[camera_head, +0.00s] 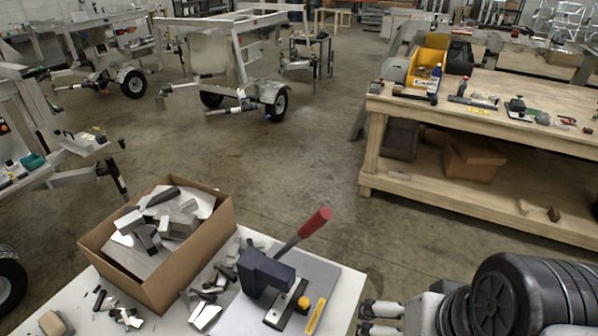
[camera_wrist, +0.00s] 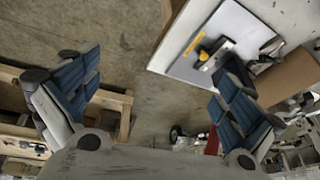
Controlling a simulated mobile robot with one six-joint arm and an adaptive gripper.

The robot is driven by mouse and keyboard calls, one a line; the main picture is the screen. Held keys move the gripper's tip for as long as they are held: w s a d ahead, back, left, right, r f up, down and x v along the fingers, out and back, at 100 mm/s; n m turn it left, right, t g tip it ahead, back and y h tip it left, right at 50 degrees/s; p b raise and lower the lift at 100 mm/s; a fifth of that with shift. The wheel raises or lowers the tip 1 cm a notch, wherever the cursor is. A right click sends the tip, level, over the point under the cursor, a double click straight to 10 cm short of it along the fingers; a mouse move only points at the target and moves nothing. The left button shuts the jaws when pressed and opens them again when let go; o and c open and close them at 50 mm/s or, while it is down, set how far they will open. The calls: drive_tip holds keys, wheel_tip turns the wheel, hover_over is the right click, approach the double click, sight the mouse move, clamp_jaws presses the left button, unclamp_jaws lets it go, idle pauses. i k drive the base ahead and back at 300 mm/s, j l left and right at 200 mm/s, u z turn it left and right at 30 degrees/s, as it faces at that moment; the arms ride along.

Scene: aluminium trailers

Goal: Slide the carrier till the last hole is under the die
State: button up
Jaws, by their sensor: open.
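A small hand press (camera_head: 264,272) with a dark blue body and a red-gripped lever (camera_head: 314,223) stands on a grey plate at the front of the white table. A light metal strip with a dark middle, which looks like the carrier (camera_head: 281,310), sticks out from under the press towards the table's front. Its holes and the die are too small or hidden to make out. My gripper (camera_head: 366,319) is open and empty, just right of the table's edge. In the wrist view its blue-padded fingers (camera_wrist: 158,88) are wide apart, and the carrier (camera_wrist: 217,54) shows beyond them at upper right.
A cardboard box (camera_head: 170,285) of metal offcuts stands left of the press, with loose scraps (camera_head: 208,312) between. A yellow label (camera_head: 315,316) lies on the grey plate. A wooden workbench (camera_head: 480,120) stands at the right. The concrete floor between is clear.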

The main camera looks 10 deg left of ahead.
sight(279, 313)
drive_tip(key=i+l+u, duration=0.45)
drive_tip(key=l, duration=0.2)
drive_tip(key=i+l+u, duration=0.2)
drive_tip(key=l, duration=0.15)
drive_tip(key=i+l+u, duration=0.1)
drive_tip(key=l+u, duration=0.15)
drive_tip(key=l, duration=0.15)
drive_tip(key=i+l+u, duration=0.2)
drive_tip(key=l, duration=0.2)
drive_tip(key=u, duration=1.2)
drive_tip(key=k+j, duration=0.1)
drive_tip(key=j, duration=0.25)
drive_tip(key=k+j, duration=0.15)
drive_tip(key=j, duration=0.25)
drive_tip(key=k+j, duration=0.1)
drive_tip(key=j, duration=0.25)
drive_tip(key=i+j, duration=0.1)
drive_tip(key=i, duration=0.35)
